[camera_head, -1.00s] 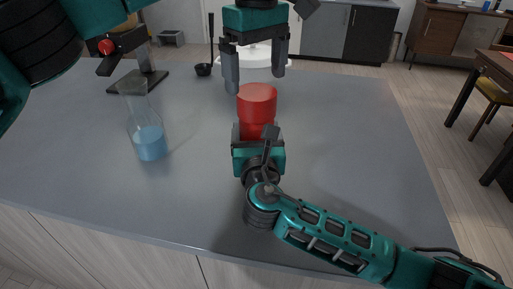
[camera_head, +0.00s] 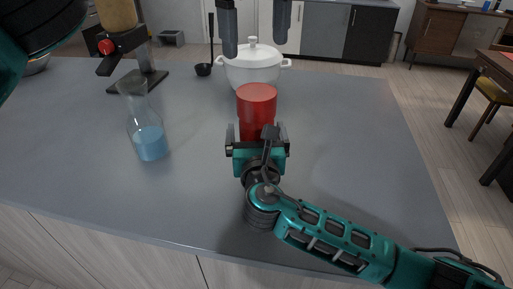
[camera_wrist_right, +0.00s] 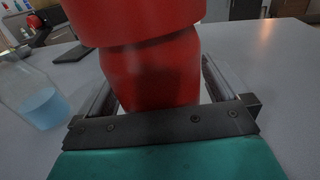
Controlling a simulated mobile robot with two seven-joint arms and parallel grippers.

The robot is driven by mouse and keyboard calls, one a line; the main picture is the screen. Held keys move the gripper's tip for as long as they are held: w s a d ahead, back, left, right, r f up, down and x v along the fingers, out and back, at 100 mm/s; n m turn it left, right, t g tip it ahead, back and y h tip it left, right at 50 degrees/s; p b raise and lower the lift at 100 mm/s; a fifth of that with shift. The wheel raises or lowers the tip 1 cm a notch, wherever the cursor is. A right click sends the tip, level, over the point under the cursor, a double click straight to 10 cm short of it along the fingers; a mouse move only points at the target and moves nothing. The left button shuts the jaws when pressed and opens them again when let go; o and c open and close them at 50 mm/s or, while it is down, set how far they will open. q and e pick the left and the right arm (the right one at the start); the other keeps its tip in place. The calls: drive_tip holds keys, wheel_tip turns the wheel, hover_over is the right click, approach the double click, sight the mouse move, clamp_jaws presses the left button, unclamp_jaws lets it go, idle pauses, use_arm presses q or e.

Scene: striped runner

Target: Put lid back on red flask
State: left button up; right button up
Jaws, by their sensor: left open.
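The red flask (camera_head: 256,124) stands upright on the grey counter. A wider red top part (camera_head: 257,95), which looks like the lid, sits on it; the wrist view shows this wider part (camera_wrist_right: 135,18) above the narrower flask body (camera_wrist_right: 152,75). My right gripper (camera_head: 257,134) is low at the flask, with its fingers spread on either side of the body and apart from it. My left gripper (camera_head: 256,46) is above and behind the flask in the picture, open and empty, its upper part cut off by the frame.
A glass flask with blue liquid (camera_head: 150,143) stands to the left. A white pot (camera_head: 252,70) and a black ladle (camera_head: 204,69) are behind. A dark stand with a red knob (camera_head: 106,47) is at the back left. The counter's right side is clear.

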drive_tip(key=shift+s, duration=0.1)
drive_tip(key=s, duration=1.2)
drive_tip(key=shift+s+d, duration=0.35)
drive_tip(key=shift+d, duration=0.05)
